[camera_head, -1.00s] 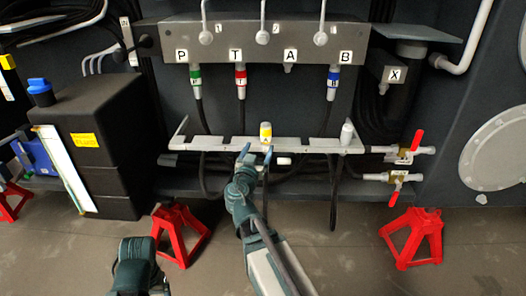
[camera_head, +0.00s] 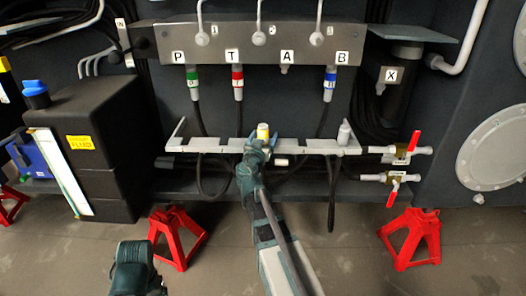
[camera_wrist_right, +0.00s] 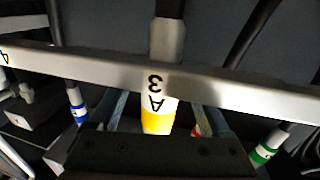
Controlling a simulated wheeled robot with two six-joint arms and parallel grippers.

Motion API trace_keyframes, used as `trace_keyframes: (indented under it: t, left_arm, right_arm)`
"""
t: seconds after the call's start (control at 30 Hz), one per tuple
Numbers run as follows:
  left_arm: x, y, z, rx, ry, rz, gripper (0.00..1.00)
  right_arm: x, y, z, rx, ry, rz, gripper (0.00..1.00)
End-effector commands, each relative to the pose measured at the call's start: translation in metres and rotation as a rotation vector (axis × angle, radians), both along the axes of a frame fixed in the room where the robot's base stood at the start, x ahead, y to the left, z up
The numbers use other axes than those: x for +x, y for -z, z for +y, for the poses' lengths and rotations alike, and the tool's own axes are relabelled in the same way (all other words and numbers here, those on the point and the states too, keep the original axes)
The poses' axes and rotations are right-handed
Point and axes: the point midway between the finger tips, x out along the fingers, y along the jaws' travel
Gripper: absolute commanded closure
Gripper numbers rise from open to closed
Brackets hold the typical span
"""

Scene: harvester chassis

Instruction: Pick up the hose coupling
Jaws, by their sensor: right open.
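The hose coupling (camera_head: 263,131) with a yellow band stands upright in a slot of the pale rack bar (camera_head: 215,145). In the right wrist view the coupling (camera_wrist_right: 156,122) shows its yellow band and the letter A beside the bar, which carries a 3. My right gripper (camera_head: 262,143) is open at the coupling, partly covering it in the head view. Its fingers (camera_wrist_right: 165,110) show on either side of the coupling in the wrist view, with gaps visible; contact cannot be told. My left gripper is not in view; only a teal link of mine shows low at left.
Green (camera_head: 193,80), red (camera_head: 238,82) and blue (camera_head: 329,84) banded couplings hang from the manifold (camera_head: 260,43) above. Hoses hang behind the rack.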

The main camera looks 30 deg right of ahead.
Motion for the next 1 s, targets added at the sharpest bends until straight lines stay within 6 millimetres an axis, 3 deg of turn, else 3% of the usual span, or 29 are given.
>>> trace_keyframes:
  t: [0.1, 0.33, 0.77, 1.0]
  left_arm:
    - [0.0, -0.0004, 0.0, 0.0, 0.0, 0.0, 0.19]
    - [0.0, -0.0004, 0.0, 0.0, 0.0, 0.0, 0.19]
    - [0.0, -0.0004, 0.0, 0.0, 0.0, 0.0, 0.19]
    - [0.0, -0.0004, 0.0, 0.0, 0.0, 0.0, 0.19]
  right_arm:
    - [0.0126, -0.0004, -0.0102, 0.0, 0.0, 0.0, 0.19]
    - [0.0118, -0.0004, -0.0105, 0.0, -0.001, 0.0, 0.2]
    - [0.0118, -0.0004, -0.0102, 0.0, -0.001, 0.0, 0.98]
    - [0.0117, -0.0004, -0.0102, 0.0, -0.001, 0.0, 1.0]
